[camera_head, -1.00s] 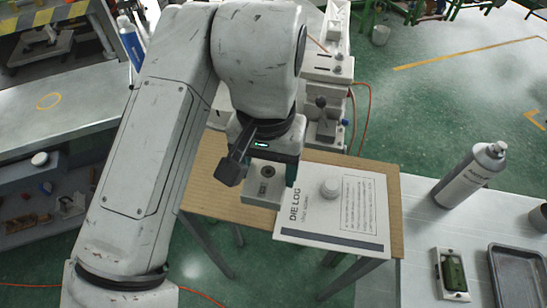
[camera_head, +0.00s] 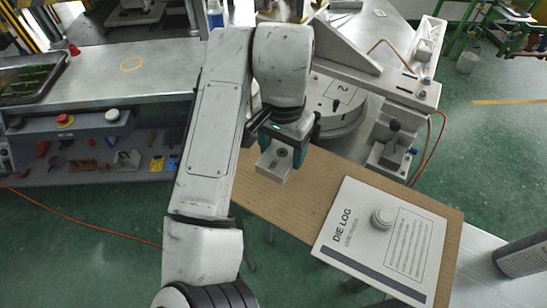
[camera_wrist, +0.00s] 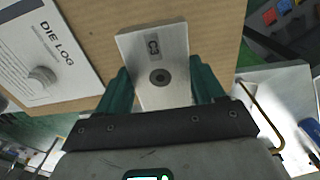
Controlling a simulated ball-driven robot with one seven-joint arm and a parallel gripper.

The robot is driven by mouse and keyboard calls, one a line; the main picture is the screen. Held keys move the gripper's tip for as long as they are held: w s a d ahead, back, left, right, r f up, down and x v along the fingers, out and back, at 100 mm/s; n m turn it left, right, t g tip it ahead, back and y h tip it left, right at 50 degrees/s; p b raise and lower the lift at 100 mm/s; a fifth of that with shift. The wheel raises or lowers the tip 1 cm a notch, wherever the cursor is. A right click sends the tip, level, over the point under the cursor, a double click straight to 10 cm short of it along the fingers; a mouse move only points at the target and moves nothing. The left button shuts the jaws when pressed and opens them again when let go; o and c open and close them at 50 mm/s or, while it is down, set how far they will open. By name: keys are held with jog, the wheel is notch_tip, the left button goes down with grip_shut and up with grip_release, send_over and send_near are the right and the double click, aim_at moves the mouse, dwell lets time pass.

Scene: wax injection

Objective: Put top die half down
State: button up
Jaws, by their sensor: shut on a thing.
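My gripper (camera_head: 284,150) is shut on the top die half (camera_head: 274,164), a small light metal block with a round dark hole. In the wrist view the die half (camera_wrist: 152,57) sits between the green fingers of my gripper (camera_wrist: 160,85), with a stamped label that looks like C3. It is over the brown wooden table (camera_head: 310,190), near the table's left end. Whether it touches the table is hard to tell.
A DIE LOG sheet (camera_head: 345,238) with a round knob-like object (camera_head: 382,218) on it lies at the table's right. A round machine plate (camera_head: 325,105) and a white machine (camera_head: 402,95) stand behind. A grey bench (camera_head: 150,85) is at the left. The table's middle is bare.

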aim_at(274, 145)
jog(key=w+f, duration=0.1)
jog(key=w+a+f, duration=0.1)
jog(key=f, duration=0.1)
jog(key=shift+w+a, duration=0.1)
jog(key=shift+a, duration=0.1)
jog(key=shift+w+a+f+p, duration=0.1)
jog(key=shift+f+p, duration=0.6)
jog(key=shift+f, duration=0.95)
jog(key=shift+f, duration=0.15)
jog(key=o, duration=1.3)
jog(key=shift+c, duration=0.2)
notch_tip(274, 145, up, 12)
jog(key=shift+r+b, duration=0.15)
jog(key=shift+b, duration=0.55)
